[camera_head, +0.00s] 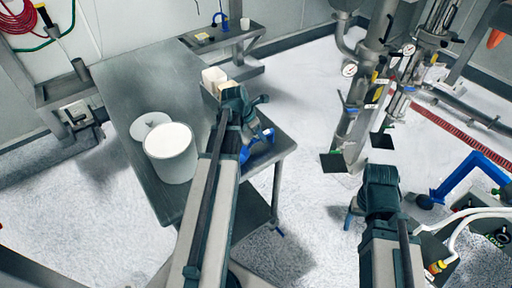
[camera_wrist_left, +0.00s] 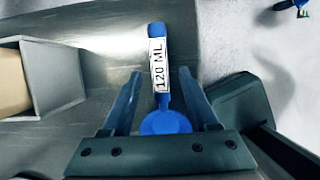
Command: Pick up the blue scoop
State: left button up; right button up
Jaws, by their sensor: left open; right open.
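The blue scoop (camera_wrist_left: 157,60) lies on the metal table, its handle labelled "120 ML" and its round bowl nearest my left gripper's body. My left gripper (camera_wrist_left: 161,78) is open, with one finger on each side of the handle and gaps showing between them. Whether the fingertips are at handle height, I cannot tell. In the head view my left gripper (camera_head: 254,148) is at the table's right edge, where its arm and blue fingers make the scoop hard to pick out. My right gripper (camera_head: 352,213) is open and empty over the floor, right of the table.
A white bucket (camera_head: 170,155) stands on the metal table (camera_head: 150,88) with a round lid (camera_head: 150,124) behind it. An open square container (camera_wrist_left: 58,82) stands close left of the scoop. Steel piping (camera_head: 362,100) rises at the right. Floor between is clear.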

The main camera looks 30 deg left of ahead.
pick_arm(q)
jog(key=b+x, duration=0.1)
jog(key=x, duration=0.1)
jog(key=shift+w+f, duration=0.15)
jog(key=shift+f, duration=0.2)
jog(key=shift+r, duration=0.1)
grip_shut()
